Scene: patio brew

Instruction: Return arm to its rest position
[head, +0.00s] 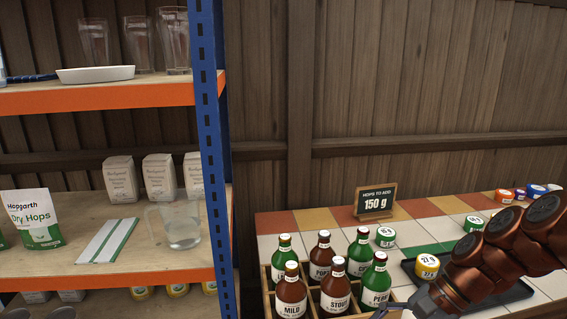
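My arm, in dark copper-red links, reaches into the lower right of the head view. My gripper (408,304) is at the bottom edge, partly cut off, just right of the wooden bottle crate (266,290) and in front of the dark tray (407,273). Only part of its dark fingers shows, so I cannot tell whether it is open or shut or whether it holds anything. A yellow-lidded tub (427,266) marked 27 g sits on the tray, close behind my arm.
The crate holds several brown and green bottles. A small sign (375,202) reading 150 g stands on the tiled counter (300,240). More coloured tubs stand at the back right.

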